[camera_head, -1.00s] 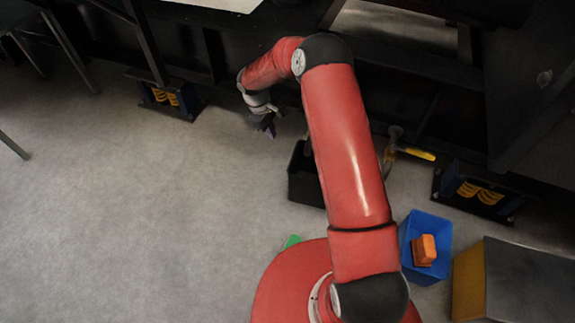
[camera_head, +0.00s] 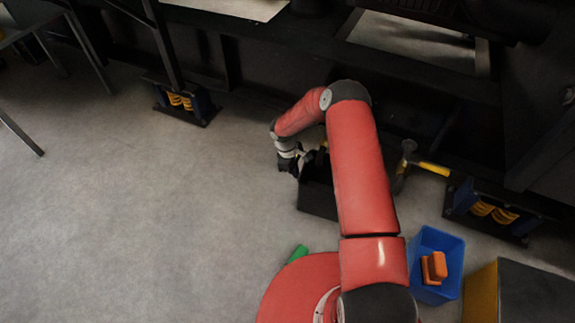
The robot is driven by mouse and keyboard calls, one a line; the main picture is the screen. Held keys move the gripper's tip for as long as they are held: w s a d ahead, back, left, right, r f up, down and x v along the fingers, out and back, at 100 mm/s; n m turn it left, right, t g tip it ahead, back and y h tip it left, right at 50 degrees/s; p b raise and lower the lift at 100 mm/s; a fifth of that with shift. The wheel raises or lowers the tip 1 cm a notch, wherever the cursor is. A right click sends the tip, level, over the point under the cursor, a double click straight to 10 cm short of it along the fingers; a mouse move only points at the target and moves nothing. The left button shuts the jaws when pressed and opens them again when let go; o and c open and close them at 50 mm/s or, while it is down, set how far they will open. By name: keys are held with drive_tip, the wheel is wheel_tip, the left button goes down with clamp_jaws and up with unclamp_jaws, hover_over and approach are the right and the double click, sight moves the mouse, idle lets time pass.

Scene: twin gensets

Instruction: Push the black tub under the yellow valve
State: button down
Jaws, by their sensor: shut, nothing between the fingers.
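The black tub (camera_head: 317,202) stands on the floor in front of the dark skid frame. My red upper arm hides its right part. My gripper (camera_head: 296,167) is shut and empty, at the tub's upper left edge. I cannot tell whether it touches the tub. The valve with the yellow handle (camera_head: 433,168) is on the frame to the right of my arm, and its grey body (camera_head: 404,160) is beside the arm. The tub is left of the valve.
A blue bin (camera_head: 424,290) holding orange blocks (camera_head: 435,267) stands at the lower right, beside a yellow and grey box (camera_head: 482,292). A green object (camera_head: 298,254) lies by my base. Spring mounts (camera_head: 180,101) support the frame.

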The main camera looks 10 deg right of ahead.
drive_tip(key=shift+s+d, duration=0.4)
drive_tip(key=shift+d, duration=0.15)
drive_tip(key=shift+s+d, duration=0.5)
drive_tip(key=shift+d, duration=0.25)
drive_tip(key=shift+s+d, duration=0.5)
drive_tip(key=shift+d, duration=0.25)
